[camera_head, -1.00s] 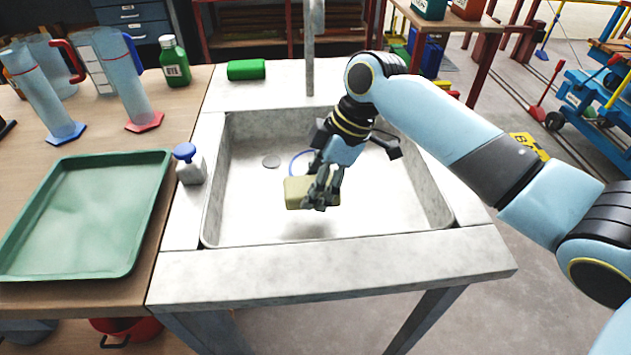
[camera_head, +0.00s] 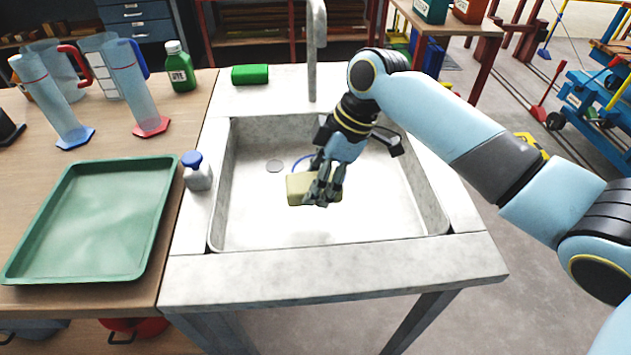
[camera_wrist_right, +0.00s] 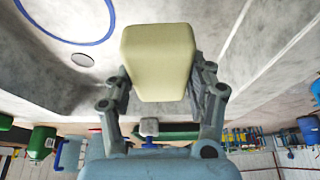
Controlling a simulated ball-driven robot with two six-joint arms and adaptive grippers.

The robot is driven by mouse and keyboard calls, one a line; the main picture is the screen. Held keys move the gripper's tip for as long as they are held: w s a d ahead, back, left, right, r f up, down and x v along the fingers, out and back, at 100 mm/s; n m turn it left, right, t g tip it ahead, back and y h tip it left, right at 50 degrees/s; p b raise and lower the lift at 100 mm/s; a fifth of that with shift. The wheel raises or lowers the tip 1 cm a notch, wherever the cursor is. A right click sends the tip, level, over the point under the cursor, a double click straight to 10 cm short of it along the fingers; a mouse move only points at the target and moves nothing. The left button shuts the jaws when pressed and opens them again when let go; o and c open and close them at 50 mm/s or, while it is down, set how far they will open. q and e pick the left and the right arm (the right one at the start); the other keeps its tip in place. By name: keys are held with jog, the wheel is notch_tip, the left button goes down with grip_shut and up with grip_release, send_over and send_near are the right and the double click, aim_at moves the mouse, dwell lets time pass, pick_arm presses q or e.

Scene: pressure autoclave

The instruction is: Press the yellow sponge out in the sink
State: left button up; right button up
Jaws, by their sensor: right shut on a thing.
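The yellow sponge (camera_head: 299,189) is a pale yellow block above the sink basin (camera_head: 330,228). My right gripper (camera_head: 322,195) is shut on it and holds it in the air over the basin floor, with a shadow below it. In the right wrist view the sponge (camera_wrist_right: 158,58) sits between the two fingers of the right gripper (camera_wrist_right: 160,85), one at each side. My left gripper is not in view.
A grey faucet (camera_head: 316,50) stands at the back of the sink. A green block (camera_head: 250,75) lies on the back ledge. A bottle with a blue cap (camera_head: 197,172) stands on the left ledge, beside a green tray (camera_head: 22,275). A blue ring lies in the basin.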

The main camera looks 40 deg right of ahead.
aim_at(311, 216)
jog(key=shift+f+b, duration=1.7)
jog(key=shift+f, duration=1.25)
jog(key=shift+f+b, duration=0.3)
jog(key=shift+f, duration=0.25)
notch_tip(311, 216, up, 7)
jog(key=p, duration=0.7)
jog(key=shift+p, duration=0.3)
jog(key=shift+r, duration=0.1)
